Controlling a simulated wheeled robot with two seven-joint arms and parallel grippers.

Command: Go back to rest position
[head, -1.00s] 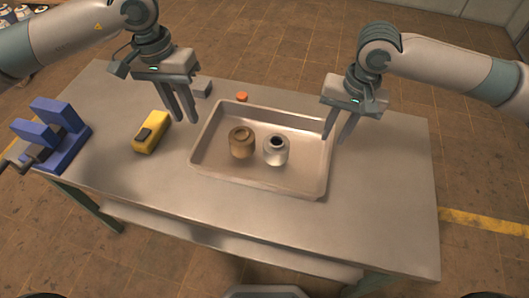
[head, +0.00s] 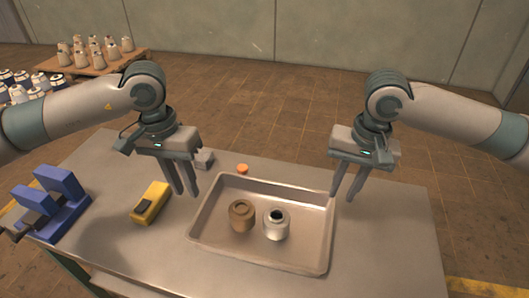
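My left gripper (head: 184,192) hangs above the table between a yellow device and the metal tray, fingers pointing down. Its two fingers look slightly apart with nothing between them. My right gripper (head: 343,196) hangs over the tray's right edge, fingers pointing down, apart and empty. The metal tray (head: 215,259) lies on the grey table (head: 388,262). In it stand a brown-gold cylindrical part (head: 241,215) and a silver cylindrical part (head: 276,224) with a dark opening, side by side. Neither gripper touches them.
A blue vise (head: 62,205) sits at the table's left. The yellow device (head: 151,203), a small grey block (head: 204,158) and an orange cap (head: 242,169) lie on the table. Pallets with several cones (head: 98,58) stand on the floor behind left. The table's right part is clear.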

